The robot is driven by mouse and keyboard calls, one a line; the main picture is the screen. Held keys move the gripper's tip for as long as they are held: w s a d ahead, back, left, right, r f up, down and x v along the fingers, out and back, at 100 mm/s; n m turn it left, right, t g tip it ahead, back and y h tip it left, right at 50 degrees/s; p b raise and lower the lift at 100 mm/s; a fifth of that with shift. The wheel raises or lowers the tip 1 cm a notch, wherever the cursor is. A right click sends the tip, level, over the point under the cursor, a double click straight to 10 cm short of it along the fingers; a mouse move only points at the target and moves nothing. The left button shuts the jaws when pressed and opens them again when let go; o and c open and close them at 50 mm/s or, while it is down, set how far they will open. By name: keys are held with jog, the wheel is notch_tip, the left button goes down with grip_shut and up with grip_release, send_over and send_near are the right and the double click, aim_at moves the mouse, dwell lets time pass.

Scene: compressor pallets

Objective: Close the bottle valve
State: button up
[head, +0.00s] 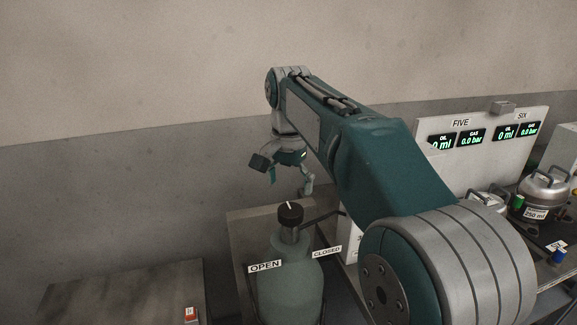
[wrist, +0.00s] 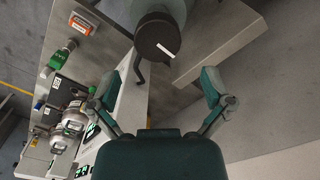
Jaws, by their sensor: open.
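The bottle valve (head: 290,212) is a dark round knob with a white mark, on top of a green gas bottle (head: 292,275). An OPEN label (head: 265,266) and a CLOSED label (head: 327,252) stand at the bottle's shoulder. The white mark on the knob points toward the back. My gripper (head: 289,182) is open and empty, above and behind the knob. In the wrist view the knob (wrist: 159,36) lies beyond the two spread fingers of my gripper (wrist: 170,103), with no contact visible. The bottle (wrist: 176,8) is partly hidden by the knob there.
A panel with displays for FIVE and SIX (head: 490,138) stands at the right, with metal canisters (head: 545,187) before it. A black bent pipe (head: 322,216) runs from the valve to the right. A low table (head: 120,295) is at the left. A plain wall is behind.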

aim_at(289, 209)
notch_tip(289, 209, up, 5)
jog(key=shift+a+r, duration=0.1)
jog(key=shift+r, duration=0.1)
dwell(0.3)
